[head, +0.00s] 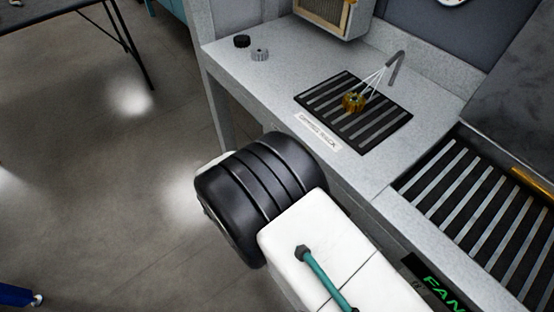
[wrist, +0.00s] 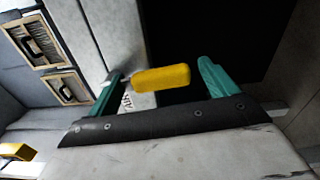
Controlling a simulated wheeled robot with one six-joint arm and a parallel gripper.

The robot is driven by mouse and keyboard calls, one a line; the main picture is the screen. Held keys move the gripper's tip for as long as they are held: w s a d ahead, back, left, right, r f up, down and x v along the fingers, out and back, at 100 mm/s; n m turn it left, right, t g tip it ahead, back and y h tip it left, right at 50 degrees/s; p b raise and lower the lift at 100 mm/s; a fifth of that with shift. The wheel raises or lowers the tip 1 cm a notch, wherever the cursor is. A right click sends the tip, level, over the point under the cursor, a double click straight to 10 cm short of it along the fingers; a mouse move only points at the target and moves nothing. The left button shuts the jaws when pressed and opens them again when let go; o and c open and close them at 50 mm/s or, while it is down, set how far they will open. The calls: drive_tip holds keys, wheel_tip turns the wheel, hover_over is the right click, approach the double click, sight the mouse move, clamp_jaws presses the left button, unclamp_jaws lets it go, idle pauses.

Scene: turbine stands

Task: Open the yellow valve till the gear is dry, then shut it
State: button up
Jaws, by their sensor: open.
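The yellow valve handle (wrist: 160,78) is a short, rounded bar lying level in the wrist view. My gripper (wrist: 161,70) is open, with one teal finger on each side of the handle. Gaps show between the handle and the right finger; I cannot tell whether the left finger touches it. In the head view the gear (head: 353,102), golden brown, sits on the black slatted drying rack (head: 318,107). Thin white streaks run from the grey nozzle (head: 396,66) down to the gear. I cannot make out the valve or my fingers in the head view.
A black knob-like part (head: 242,41) and a grey gear-like part (head: 260,54) lie at the back left of the bench (head: 285,78). A larger slatted grate (head: 480,215) lies to the right, by a green "FAN" sign (head: 440,289). The floor at left is open.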

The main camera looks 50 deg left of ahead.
drive_tip(key=s, duration=0.7)
drive_tip(key=shift+s+a, duration=0.25)
drive_tip(key=shift+s, duration=0.1)
